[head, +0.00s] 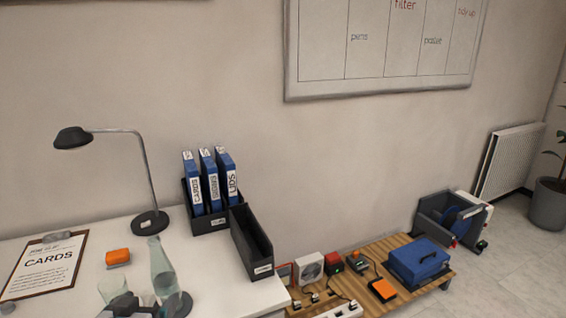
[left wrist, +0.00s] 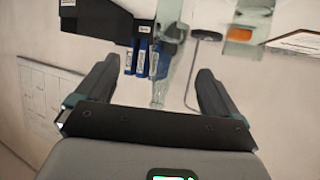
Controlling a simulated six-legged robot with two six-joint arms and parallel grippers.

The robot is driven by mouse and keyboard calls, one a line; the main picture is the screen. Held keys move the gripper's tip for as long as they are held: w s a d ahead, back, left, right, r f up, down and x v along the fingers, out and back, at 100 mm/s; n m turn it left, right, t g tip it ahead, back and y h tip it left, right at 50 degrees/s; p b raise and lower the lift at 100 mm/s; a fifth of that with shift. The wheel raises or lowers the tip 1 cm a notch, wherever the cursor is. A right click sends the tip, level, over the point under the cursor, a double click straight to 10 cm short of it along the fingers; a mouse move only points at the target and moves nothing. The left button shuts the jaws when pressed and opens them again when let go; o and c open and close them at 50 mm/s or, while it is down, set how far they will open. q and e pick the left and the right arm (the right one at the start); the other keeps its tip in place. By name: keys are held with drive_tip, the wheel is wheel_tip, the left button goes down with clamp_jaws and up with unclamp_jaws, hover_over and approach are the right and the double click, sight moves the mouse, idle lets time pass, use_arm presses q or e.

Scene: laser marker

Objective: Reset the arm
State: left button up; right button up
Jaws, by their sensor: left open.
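My left gripper (head: 140,307) shows only in small part at the bottom edge of the head view, near the glass bottle on the white desk. In the left wrist view my left gripper (left wrist: 155,72) has its two dark fingers wide apart, with nothing held between them. That view is upside down, with the desk and its things at the top. The bottle (left wrist: 160,85) shows beyond the gap between the fingers; contact cannot be seen. My right gripper is in neither view.
The white desk (head: 95,232) bears a clipboard (head: 45,265), an orange block (head: 117,257), a black lamp (head: 150,222), a bottle (head: 163,268), a drinking glass (head: 118,292) and a rack of blue binders (head: 210,190). A low wooden table (head: 405,300) stands right.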

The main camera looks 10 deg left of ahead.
use_arm(q)
drive_tip(key=s+d+f+m+g+h+p, duration=0.2)
drive_tip(key=d+f+g+h+p, duration=0.25)
drive_tip(key=d+f, duration=0.7)
drive_tip(key=s+d+f+n+g+p, duration=0.1)
drive_tip(key=s+d+f+g, duration=0.3)
drive_tip(key=s+f, duration=0.2)
drive_tip(key=s+d+f+n+g+h+p, duration=0.1)
drive_tip(key=s+d+f+g, duration=0.3)
drive_tip(key=s, duration=0.6)
wheel_tip(320, 180, down, 3)
drive_tip(key=shift+s+d+r+p, duration=0.15)
drive_tip(key=shift+s+d+p, duration=0.25)
drive_tip(key=shift+d+p, duration=0.25)
